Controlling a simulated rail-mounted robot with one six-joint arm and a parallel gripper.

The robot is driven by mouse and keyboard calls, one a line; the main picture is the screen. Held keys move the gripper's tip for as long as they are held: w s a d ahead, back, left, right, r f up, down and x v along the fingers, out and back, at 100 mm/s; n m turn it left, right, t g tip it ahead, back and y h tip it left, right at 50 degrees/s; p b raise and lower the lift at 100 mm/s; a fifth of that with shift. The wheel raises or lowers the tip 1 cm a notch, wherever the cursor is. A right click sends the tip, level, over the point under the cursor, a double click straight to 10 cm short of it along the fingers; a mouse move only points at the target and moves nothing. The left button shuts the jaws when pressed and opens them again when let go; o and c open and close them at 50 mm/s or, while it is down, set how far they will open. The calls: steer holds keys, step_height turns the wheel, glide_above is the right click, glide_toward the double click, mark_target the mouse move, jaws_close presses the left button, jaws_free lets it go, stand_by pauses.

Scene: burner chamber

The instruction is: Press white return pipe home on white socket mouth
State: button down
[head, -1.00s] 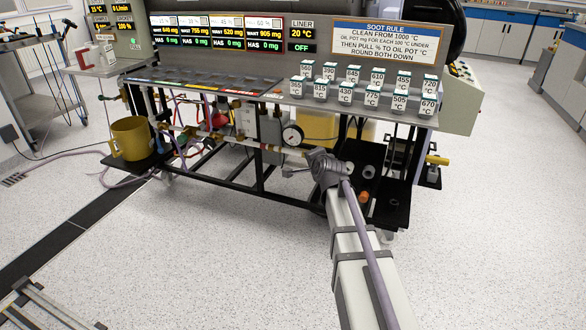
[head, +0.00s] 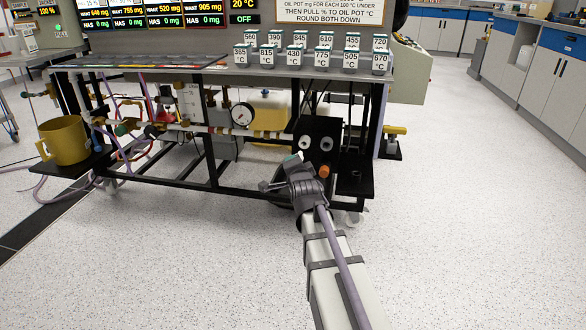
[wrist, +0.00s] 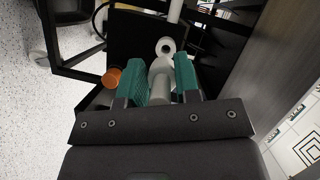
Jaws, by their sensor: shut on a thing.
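My gripper (wrist: 160,82) is shut on a pale, whitish pipe piece (wrist: 160,90), held between its two teal fingers. In the wrist view the pipe's far end points at a round white socket mouth (wrist: 166,46) with a dark hole, just past the fingertips. I cannot tell whether the two touch. In the head view my gripper (head: 296,160) is at the black panel, and the held pipe is mostly hidden.
An orange fitting (head: 324,171) is close beside my gripper, also seen in the wrist view (wrist: 112,77). The black panel (head: 318,125) hangs on the rig's frame. A gauge (head: 242,115) and a yellow mug (head: 64,140) are to the left. The floor in front is clear.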

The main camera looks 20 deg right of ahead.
steer(key=shift+w+d, duration=0.7)
steer(key=shift+w, duration=0.25)
steer(key=shift+w+d, duration=0.65)
steer(key=shift+w, duration=0.25)
steer(key=shift+w+d, duration=0.65)
steer(key=shift+w, duration=0.2)
steer(key=shift+w+d, duration=0.6)
steer(key=shift+w, duration=0.2)
steer(key=c, duration=0.8)
jaws_free()
steer(key=shift+o, duration=0.2)
steer(key=shift+s, duration=0.1)
steer(key=p, duration=0.2)
glide_toward(300, 152)
steer(key=shift+w+d+f, duration=0.2)
steer(key=shift+w+f, duration=0.25)
steer(key=shift+w, duration=0.2)
